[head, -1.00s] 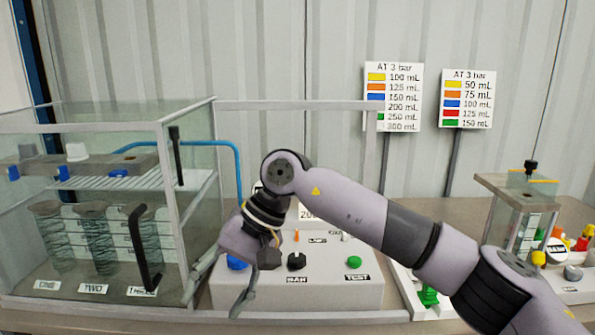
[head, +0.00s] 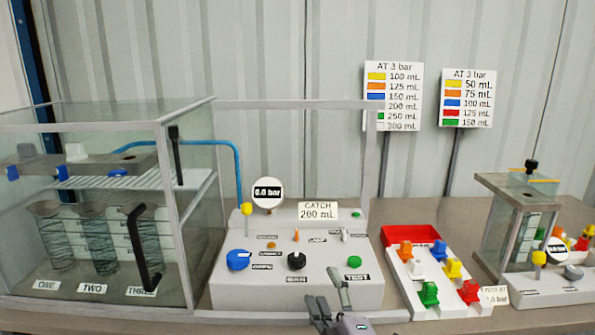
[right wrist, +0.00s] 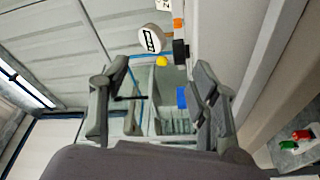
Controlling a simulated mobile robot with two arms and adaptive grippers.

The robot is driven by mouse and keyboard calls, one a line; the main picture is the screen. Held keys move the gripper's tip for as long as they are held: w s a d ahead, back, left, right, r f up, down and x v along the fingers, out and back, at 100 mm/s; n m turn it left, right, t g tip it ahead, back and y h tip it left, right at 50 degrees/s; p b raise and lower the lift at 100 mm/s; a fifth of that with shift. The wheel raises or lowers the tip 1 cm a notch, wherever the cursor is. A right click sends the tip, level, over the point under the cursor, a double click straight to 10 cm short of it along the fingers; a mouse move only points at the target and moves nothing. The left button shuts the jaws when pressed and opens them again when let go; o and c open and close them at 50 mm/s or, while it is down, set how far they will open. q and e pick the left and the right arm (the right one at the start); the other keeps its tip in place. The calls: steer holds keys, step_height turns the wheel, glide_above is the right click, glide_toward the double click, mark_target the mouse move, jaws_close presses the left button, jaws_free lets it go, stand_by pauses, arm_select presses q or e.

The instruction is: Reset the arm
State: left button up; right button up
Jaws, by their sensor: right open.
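My right gripper (head: 325,290) shows at the bottom middle of the head view, pointing up in the picture, in front of the light grey control box (head: 230,293). In the right wrist view the two fingers of my right gripper (right wrist: 160,80) are spread apart with nothing between them. The box carries a blue knob (head: 238,260), a black knob (head: 296,261) and a green TEST button (head: 354,262). Most of my right arm is below the head view's edge. My left gripper is not in view.
A glass cabinet (head: 190,200) with a black handle (head: 145,250) stands left. A gauge (head: 267,192) reads 0.0 bar beside a CATCH 200 mL sign (head: 318,210). A white rack (head: 405,285) of coloured pieces, a red tray (head: 411,234) and a second rig (head: 510,200) stand right.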

steer(key=s+d+f+m+g+h, duration=0.2)
steer(key=s+d+f+m, duration=0.1)
steer(key=f, duration=0.3)
steer(key=s+d+f+m+g+h, duration=0.1)
steer(key=s+d+f+m+g, duration=0.15)
steer(key=d+f, duration=0.2)
steer(key=s+d+f+m+g+h, duration=0.1)
steer(key=s+d+f+m+g, duration=0.3)
steer(key=s, duration=0.4)
steer(key=s+d+f+m+g, duration=0.1)
steer(key=s+f+m+g, duration=0.15)
steer(key=s+f, duration=0.55)
steer(key=s+d+f+m+g+h, duration=0.1)
steer(key=s+d+f+m+g, duration=0.25)
steer(key=s, duration=0.55)
step_height(320, 180, down, 25)
steer(key=s+n+g+p, duration=0.1)
steer(key=s+g+p, duration=0.1)
steer(key=p, duration=0.1)
steer(key=s+d+f+p, duration=0.1)
steer(key=s+d+f, duration=0.1)
steer(key=s+f, duration=1.1)
steer(key=s+g, duration=0.1)
steer(key=s, duration=0.2)
